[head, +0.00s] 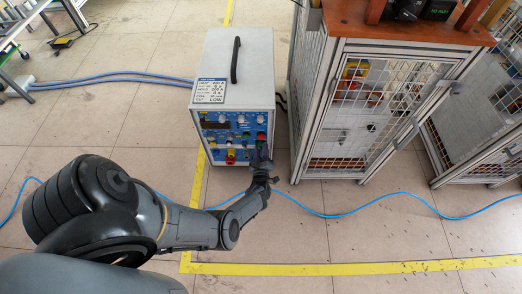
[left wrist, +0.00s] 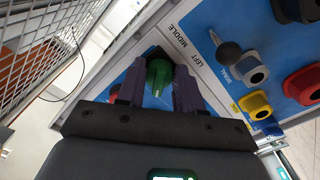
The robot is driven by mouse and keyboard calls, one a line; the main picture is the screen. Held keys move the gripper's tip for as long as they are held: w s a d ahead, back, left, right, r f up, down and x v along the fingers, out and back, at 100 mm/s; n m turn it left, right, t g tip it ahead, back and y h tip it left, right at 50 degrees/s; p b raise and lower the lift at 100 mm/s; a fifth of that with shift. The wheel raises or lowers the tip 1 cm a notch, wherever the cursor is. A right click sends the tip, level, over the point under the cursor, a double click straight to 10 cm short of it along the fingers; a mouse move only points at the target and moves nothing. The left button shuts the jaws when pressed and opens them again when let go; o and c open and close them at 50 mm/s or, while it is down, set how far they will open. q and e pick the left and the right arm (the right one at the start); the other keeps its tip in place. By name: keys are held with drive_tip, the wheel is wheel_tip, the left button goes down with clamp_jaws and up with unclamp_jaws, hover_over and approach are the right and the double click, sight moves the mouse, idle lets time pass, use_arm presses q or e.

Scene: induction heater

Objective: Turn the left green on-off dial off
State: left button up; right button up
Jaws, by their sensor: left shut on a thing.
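The induction heater (head: 232,95) is a white box with a blue control panel on its front. In the left wrist view, the green dial (left wrist: 159,77) sits on the blue panel beside the printed words LEFT and MIDDLE. My left gripper (left wrist: 160,90) has its two dark fingers on either side of the green dial, shut on it. In the head view my left gripper (head: 262,160) reaches the lower right of the panel and hides the dial there. The dial's exact angle is hard to read. My right gripper is not in view.
A metal mesh cage (head: 365,100) with a wooden top stands close to the right of the heater. Other panel knobs, red (left wrist: 303,84) and yellow (left wrist: 256,104), sit near the green dial. A blue cable (head: 385,203) runs over the tiled floor.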

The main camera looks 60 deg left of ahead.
use_arm(q)
drive_tip(key=shift+f+n, duration=0.1)
drive_tip(key=shift+n, duration=0.5)
drive_tip(key=o, duration=1)
drive_tip(key=shift+d, duration=0.1)
